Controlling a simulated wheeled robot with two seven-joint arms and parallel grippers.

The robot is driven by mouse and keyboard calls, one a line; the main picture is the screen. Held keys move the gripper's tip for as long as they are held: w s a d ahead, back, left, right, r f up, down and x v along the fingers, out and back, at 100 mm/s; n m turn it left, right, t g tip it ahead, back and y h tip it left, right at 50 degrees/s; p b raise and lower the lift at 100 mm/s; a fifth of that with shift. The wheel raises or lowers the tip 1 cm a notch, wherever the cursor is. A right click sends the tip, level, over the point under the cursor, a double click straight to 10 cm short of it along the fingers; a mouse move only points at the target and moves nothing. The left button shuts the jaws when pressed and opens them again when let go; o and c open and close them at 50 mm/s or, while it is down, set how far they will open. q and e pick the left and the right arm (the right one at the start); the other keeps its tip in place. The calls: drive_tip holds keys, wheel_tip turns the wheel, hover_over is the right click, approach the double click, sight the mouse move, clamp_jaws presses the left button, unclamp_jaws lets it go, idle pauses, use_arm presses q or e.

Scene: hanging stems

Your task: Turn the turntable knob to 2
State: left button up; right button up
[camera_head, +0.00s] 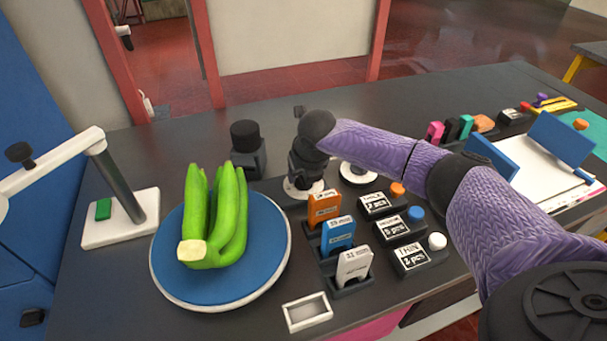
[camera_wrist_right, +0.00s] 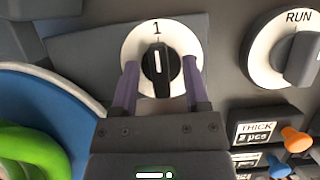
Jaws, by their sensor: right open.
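The turntable (camera_head: 161,257) is a blue disc with a pale rim, bearing a bunch of green bananas (camera_head: 232,222); its edge shows in the right wrist view (camera_wrist_right: 70,88). The turntable knob (camera_wrist_right: 157,72) is black on a white round dial (camera_wrist_right: 136,38), with its white mark towards the 1 at the top. No 2 is visible on the dial. My right gripper (camera_wrist_right: 160,64) is open, with one purple finger on each side of the knob. I cannot tell whether they touch it. In the head view my right gripper (camera_head: 305,178) points down over the dial and hides the knob. My left gripper is not in view.
A second dial marked RUN (camera_wrist_right: 262,65) is close on the right. Orange (camera_head: 323,208), blue (camera_head: 338,235) and white tags (camera_head: 354,264) stand in holders nearer the front. A black block (camera_head: 248,160) stands behind the turntable. A white stand (camera_head: 120,228) is on the left.

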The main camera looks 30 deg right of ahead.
drive_tip(key=shift+c, duration=0.3)
clamp_jaws()
